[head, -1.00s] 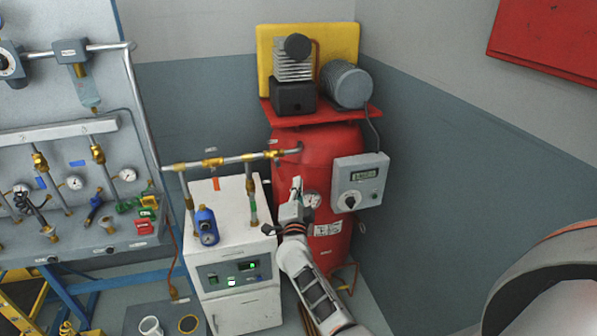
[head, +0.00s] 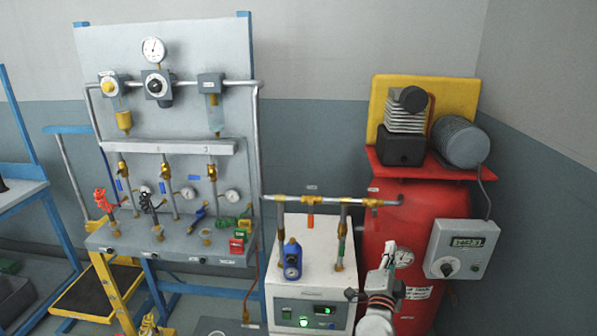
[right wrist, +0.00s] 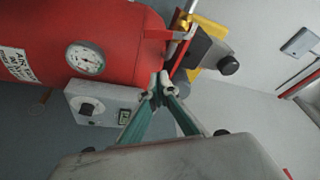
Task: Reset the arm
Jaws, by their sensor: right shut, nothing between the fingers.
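My right gripper (head: 386,254) is in front of the red compressor tank (head: 395,225), near its round pressure gauge (head: 403,258). In the right wrist view its two green-sided fingers (right wrist: 161,86) meet at the tips with nothing between them. In that view the tank (right wrist: 95,30) and gauge (right wrist: 85,58) lie beyond the fingers to the left. My right forearm drops out of the bottom of the head view. My left gripper is not in view.
A grey control box (head: 461,249) sits at the tank's right. A white dryer cabinet (head: 313,255) with a blue device (head: 291,260) on top stands left of the gripper. A pipe (head: 335,199) runs above it. A regulator panel (head: 165,120) stands at left.

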